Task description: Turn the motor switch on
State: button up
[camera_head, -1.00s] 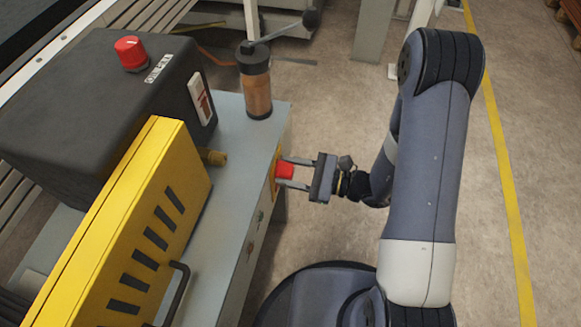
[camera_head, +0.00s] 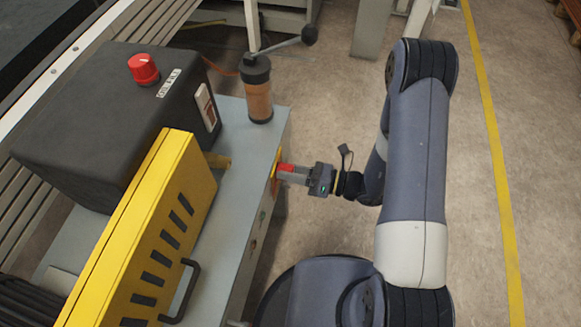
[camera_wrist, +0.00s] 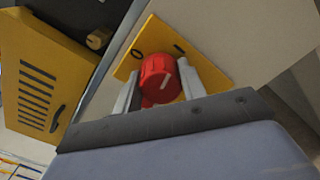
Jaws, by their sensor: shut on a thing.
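The motor switch is a red round knob (camera_wrist: 160,78) on a yellow plate (camera_wrist: 211,72) marked O at left and I at right in the wrist view. My gripper (camera_wrist: 158,84) is shut on the knob, one finger on each side. In the head view, my gripper (camera_head: 287,173) reaches the knob (camera_head: 285,168) from the right, at the side of the grey cabinet. The fingers partly hide the knob and plate there.
The grey cabinet (camera_head: 236,195) carries a brown cylinder with a dark cap (camera_head: 257,88), a black housing (camera_head: 105,110) with a red button (camera_head: 143,69), and a yellow slotted panel (camera_head: 150,235) with a black handle (camera_head: 183,290). Bare floor (camera_head: 335,110) lies right of the cabinet.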

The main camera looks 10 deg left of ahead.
jog(key=shift+m+p, duration=0.6)
jog(key=shift+m, duration=0.9)
jog(key=o, duration=1)
jog(key=d, duration=1)
jog(key=shift+s+d, duration=0.35)
jog(key=shift+d, duration=0.05)
